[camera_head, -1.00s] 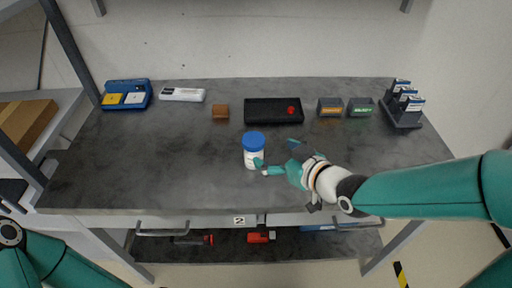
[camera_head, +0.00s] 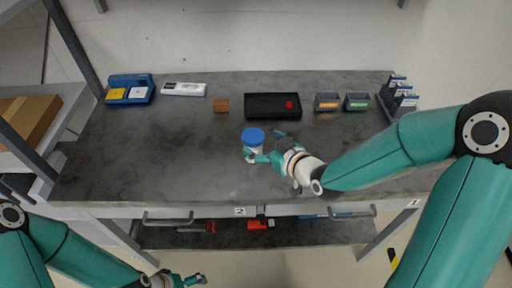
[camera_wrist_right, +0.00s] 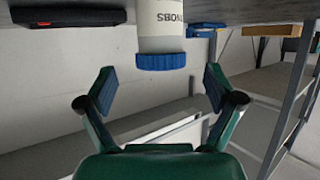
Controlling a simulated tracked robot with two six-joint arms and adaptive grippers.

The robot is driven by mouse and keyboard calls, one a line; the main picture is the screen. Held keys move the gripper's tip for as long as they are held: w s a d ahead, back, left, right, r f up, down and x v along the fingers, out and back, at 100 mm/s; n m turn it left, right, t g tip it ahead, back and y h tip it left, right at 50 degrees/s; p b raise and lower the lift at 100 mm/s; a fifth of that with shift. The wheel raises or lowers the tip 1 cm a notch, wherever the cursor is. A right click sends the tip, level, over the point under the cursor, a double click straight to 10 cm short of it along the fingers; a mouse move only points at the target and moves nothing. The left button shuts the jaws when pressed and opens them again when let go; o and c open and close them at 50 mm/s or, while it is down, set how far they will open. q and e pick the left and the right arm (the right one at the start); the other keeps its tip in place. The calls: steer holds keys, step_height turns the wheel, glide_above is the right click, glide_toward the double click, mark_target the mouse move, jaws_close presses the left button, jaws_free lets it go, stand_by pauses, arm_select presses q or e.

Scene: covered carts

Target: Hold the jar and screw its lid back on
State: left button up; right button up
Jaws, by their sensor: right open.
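The white jar (camera_head: 253,149) stands upright near the middle of the grey bench top, with the blue lid (camera_head: 253,136) on its mouth. Whether the lid is threaded tight cannot be seen. My right gripper (camera_head: 264,145) is open at the jar's right side, and a finger overlaps the jar's lower part in the head view. In the right wrist view the picture is inverted: the jar (camera_wrist_right: 160,18) and ribbed blue lid (camera_wrist_right: 160,61) lie ahead, centred between the spread fingers (camera_wrist_right: 157,88). My left gripper (camera_head: 195,279) is low at the bottom edge, below the bench front, far from the jar.
Along the back stand a blue case (camera_head: 130,88), a white device (camera_head: 184,89), a brown block (camera_head: 221,105), a black tray (camera_head: 260,112), two small bins (camera_head: 327,102) and a dark rack (camera_head: 398,98). The bench around the jar is clear.

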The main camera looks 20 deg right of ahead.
steer(key=shift+f+p+x, duration=0.1)
steer(key=shift+p+x, duration=0.4)
steer(key=shift+x, duration=0.75)
steer(key=shift+f+p+x, duration=0.15)
steer(key=shift+p+x, duration=0.3)
steer(key=shift+x, duration=0.8)
steer(key=shift+s, duration=0.1)
steer(key=c, duration=1.4)
steer(key=shift+r, duration=0.15)
step_height(320, 180, up, 20)
steer(key=shift+f+b, duration=0.1)
steer(key=shift+b, duration=0.55)
